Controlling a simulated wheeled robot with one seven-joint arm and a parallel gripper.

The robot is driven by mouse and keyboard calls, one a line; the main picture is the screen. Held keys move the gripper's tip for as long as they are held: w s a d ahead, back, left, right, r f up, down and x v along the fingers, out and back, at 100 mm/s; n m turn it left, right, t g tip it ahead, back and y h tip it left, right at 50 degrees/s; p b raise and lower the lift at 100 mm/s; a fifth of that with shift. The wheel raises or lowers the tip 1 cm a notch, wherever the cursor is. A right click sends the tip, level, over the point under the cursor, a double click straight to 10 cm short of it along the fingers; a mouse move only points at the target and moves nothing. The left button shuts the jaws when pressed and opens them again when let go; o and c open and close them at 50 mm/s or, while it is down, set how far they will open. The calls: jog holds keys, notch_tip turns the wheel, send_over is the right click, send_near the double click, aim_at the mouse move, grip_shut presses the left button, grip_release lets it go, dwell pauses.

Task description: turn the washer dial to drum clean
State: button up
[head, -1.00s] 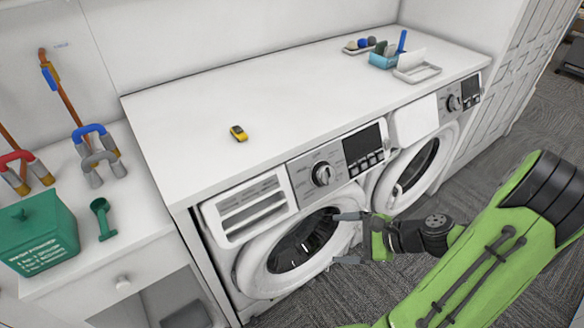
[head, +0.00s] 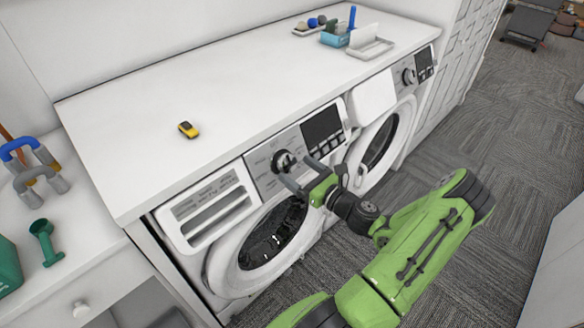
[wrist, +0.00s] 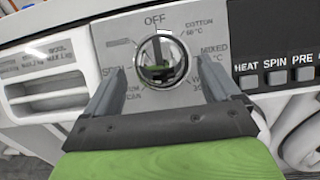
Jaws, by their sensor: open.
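The washer dial (head: 284,161) is a round, shiny knob on the grey control panel of the left washer (head: 228,268). In the wrist view the dial (wrist: 163,60) sits ahead of my fingers, with OFF printed above it and labels such as COTTON and MIXED around it. The lower left label is partly covered by a finger and hard to read. My gripper (head: 303,174) is open, its fingers close to the dial. In the wrist view my gripper (wrist: 166,82) has one finger on each side, below the dial; I cannot tell whether they touch it.
A second washer (head: 385,135) stands to the right. The white countertop (head: 130,160) above holds a small yellow device (head: 188,130) and a blue container (head: 336,38). Labelled buttons (wrist: 276,78) lie right of the dial. Carpet floor is open at the right.

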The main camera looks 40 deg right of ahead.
aim_at(291, 166)
jog(key=shift+w, duration=1.5)
jog(key=c, duration=1)
